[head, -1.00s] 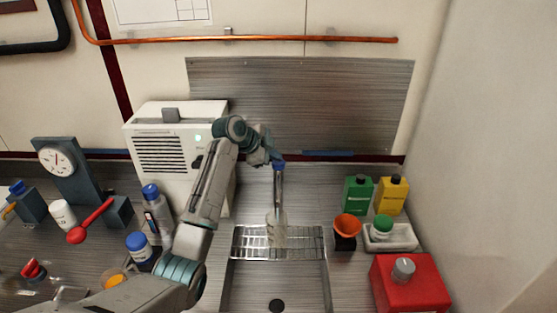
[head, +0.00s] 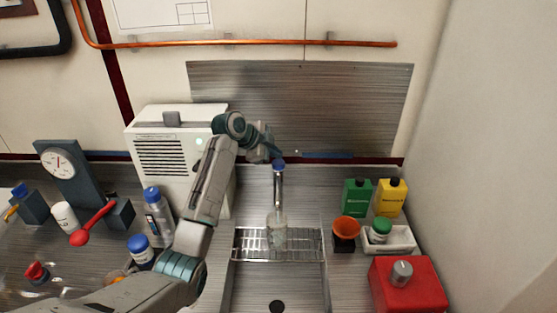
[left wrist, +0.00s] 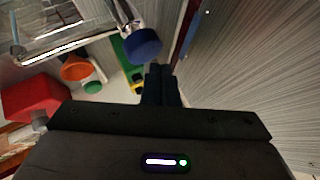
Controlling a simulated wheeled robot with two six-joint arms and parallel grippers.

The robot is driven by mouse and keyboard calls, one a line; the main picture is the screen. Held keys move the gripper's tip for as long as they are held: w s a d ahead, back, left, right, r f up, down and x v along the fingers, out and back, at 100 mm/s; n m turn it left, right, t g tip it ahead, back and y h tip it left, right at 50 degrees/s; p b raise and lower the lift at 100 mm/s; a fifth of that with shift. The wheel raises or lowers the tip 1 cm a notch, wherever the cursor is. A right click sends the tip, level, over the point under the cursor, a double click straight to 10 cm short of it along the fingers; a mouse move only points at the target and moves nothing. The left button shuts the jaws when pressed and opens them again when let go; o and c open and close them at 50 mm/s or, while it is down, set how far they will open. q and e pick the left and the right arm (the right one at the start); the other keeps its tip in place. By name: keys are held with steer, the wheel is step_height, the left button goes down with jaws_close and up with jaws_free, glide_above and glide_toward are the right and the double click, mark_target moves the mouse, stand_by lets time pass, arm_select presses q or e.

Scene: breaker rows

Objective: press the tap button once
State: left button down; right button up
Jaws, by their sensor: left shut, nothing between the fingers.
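The tap (head: 279,187) stands behind the sink, with a blue button (head: 278,162) on top. A clear glass vessel (head: 277,232) stands on the wire rack below the tap; its contents are hard to make out. My left gripper (head: 273,153) is shut and empty, just behind and above the blue button in the head view. In the left wrist view, the blue button (left wrist: 143,46) is close beside the shut fingertips (left wrist: 160,75), with a small gap seeming to lie between them. My right gripper is not in view.
The wire rack (head: 250,244) spans the sink. Right of it are an orange funnel (head: 346,228), green bottle (head: 356,196), yellow bottle (head: 391,197), white tray (head: 404,239) and red box (head: 412,287). A white vented box (head: 165,120) stands behind my left arm. A metal panel (head: 300,105) covers the back wall.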

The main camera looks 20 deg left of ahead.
mark_target(275, 163)
arm_select(q)
steer(key=shift+r, duration=0.1)
steer(key=shift+r, duration=0.2)
step_height(275, 163, up, 5)
steer(key=p, duration=0.3)
steer(key=shift+f+p, duration=0.2)
steer(key=shift+p, duration=0.15)
steer(key=shift+f, duration=0.1)
stand_by(0.4)
